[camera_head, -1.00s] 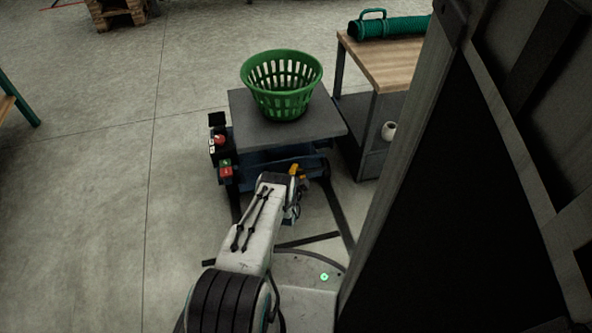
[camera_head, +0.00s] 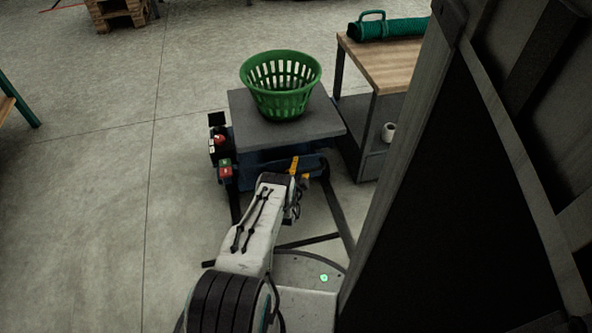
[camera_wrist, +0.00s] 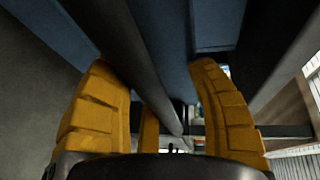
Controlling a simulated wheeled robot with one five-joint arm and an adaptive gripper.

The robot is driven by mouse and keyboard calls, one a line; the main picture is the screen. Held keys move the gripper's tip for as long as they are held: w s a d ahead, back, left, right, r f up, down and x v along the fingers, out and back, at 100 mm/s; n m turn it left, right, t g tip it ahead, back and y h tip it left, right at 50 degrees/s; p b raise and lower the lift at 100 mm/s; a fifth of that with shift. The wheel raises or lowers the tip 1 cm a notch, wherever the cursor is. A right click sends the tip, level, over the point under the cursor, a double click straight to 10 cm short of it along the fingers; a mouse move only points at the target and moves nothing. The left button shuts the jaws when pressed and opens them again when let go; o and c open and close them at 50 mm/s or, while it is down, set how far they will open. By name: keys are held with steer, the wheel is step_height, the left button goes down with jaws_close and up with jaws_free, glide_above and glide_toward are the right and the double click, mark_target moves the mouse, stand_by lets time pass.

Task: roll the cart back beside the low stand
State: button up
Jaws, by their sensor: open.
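The cart (camera_head: 318,122) has a flat dark grey top and a blue lower body. A green slatted basket (camera_head: 283,104) stands upright on it. My gripper (camera_head: 298,172) is at the cart's near side, low down, partly hidden by my arm. In the wrist view my gripper (camera_wrist: 152,80) has its yellow fingers apart, with a dark round bar (camera_wrist: 150,70) passing between them. I cannot tell whether the fingers touch the bar. I cannot tell which thing is the low stand; a wood-topped bench (camera_head: 393,68) stands just right of the cart.
A control box (camera_head: 220,150) with red and green buttons is on the cart's left side. A green roll (camera_head: 395,28) lies on the bench, a white roll (camera_head: 389,131) below. A large dark panel (camera_head: 450,200) blocks the right. Floor at left is open.

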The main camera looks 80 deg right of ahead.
steer(key=shift+a, duration=0.1)
steer(key=a+r, duration=0.1)
steer(key=a, duration=0.6)
steer(key=shift+r, duration=0.15)
steer(key=shift+a, duration=0.1)
